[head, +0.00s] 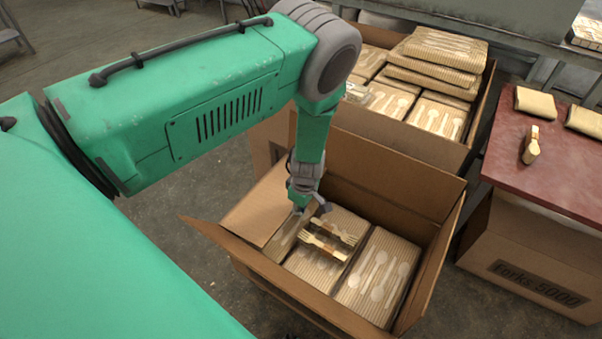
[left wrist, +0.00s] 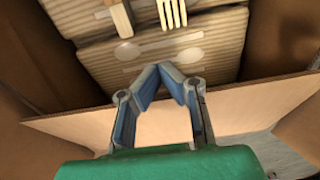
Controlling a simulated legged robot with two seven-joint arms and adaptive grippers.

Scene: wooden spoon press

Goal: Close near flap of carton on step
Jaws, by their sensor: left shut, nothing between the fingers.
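The open brown carton (head: 440,255) holds ribbed packs printed with pale spoons (head: 375,275). Its near flap (head: 290,287) stands open along the near side in the head view. In the left wrist view the near flap (left wrist: 240,108) crosses behind my fingers as a plain cardboard panel. My left gripper (head: 299,208) is over the left part of the carton, pointing down; it also shows in the left wrist view (left wrist: 168,75), fingertips together and empty. I cannot tell whether it touches the packs or flap. My right gripper is not in view.
A bundle of wooden forks (head: 328,240) lies on the packs. A second carton (head: 470,125) filled with packs stands behind. A red-topped surface (head: 565,155) at right holds small packs, above a carton marked Forks 5000 (head: 535,285).

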